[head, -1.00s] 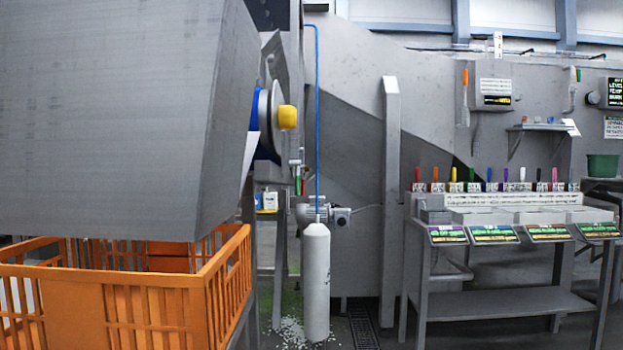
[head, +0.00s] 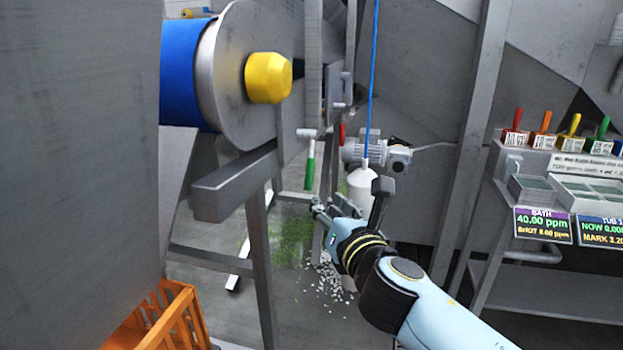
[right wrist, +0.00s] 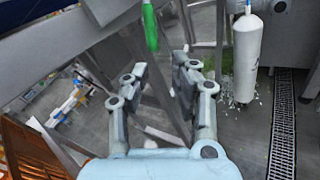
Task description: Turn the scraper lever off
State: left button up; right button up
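A lever with a green handle (head: 310,165) hangs straight down from a pale fitting below the roller. A shorter red handle (head: 341,133) shows just behind it to the right; no label tells which is the scraper lever. My right gripper (head: 322,207) is below and slightly right of the green handle, apart from it. In the right wrist view the gripper (right wrist: 163,78) is open, with nothing between its fingers, and the green handle (right wrist: 150,27) is beyond the fingertips at the top. My left gripper is not in view.
A blue roller (head: 187,72) with a yellow hub (head: 268,78) and a grey beam (head: 235,183) stand left of the levers. An orange crate (head: 165,315) is lower left; a wash bench (head: 540,285) is right.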

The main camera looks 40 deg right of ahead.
aim_at(312, 167)
jog(key=shift+n+t, duration=0.4)
jog(key=shift+n, duration=0.1)
jog(key=w+d+r, duration=0.1)
jog(key=w, duration=0.2)
jog(key=w+d+r, duration=0.1)
jog(key=w, duration=0.3)
jog(key=w+d+r, duration=0.1)
jog(key=w, duration=0.2)
jog(key=shift+w+d+r, duration=0.15)
jog(key=shift+r, duration=0.1)
grip_shut()
